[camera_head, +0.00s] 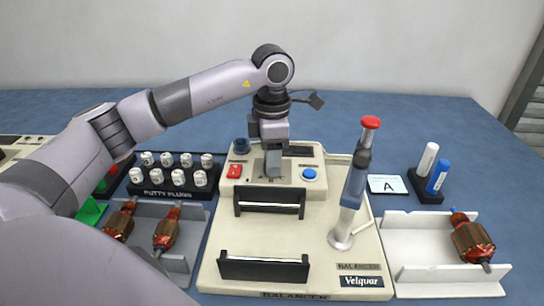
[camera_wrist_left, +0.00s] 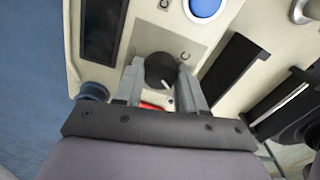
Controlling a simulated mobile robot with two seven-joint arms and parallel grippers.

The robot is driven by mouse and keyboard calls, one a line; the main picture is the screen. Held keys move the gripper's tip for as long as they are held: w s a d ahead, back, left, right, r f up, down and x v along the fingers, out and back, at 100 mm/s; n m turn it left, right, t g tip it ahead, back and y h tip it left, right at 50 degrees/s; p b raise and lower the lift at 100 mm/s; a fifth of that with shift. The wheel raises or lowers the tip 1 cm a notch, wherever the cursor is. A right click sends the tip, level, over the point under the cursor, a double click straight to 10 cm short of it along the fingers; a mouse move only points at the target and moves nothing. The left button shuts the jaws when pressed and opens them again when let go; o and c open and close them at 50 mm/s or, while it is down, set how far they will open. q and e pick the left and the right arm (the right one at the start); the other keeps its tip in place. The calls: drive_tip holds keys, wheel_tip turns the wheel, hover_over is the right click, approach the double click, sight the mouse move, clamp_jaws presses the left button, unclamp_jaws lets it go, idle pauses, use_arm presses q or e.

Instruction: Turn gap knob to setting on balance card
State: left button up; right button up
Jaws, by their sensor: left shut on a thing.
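The gap knob (camera_wrist_left: 160,68) is dark and round with a white pointer line, seen in the left wrist view on the cream balancer panel. The pointer runs toward the lower right of that view. Small letter marks sit around the knob. My left gripper (camera_head: 273,172) points down over the panel in the head view, its fingers on either side of the knob and shut on it. The fingers hide the knob in the head view. The balance card (camera_head: 388,185) lies right of the balancer (camera_head: 320,262) and reads "A". My right gripper is in neither view.
On the balancer are a red switch (camera_head: 234,171), a blue button (camera_head: 309,174), two black-edged supports and a red-topped post (camera_head: 370,124). Putty plugs (camera_head: 178,178) stand left. Wound armatures lie in the grey tray (camera_head: 190,212) and white tray (camera_head: 420,250). Two markers (camera_head: 433,170) stand right.

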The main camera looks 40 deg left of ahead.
use_arm(q)
drive_tip(key=shift+r+m, duration=0.1)
drive_tip(key=shift+m, duration=0.9)
drive_tip(key=o, duration=1.1)
drive_tip(key=shift+c, duration=0.2)
wheel_tip(320, 180, up, 7)
drive_tip(key=shift+r, duration=0.1)
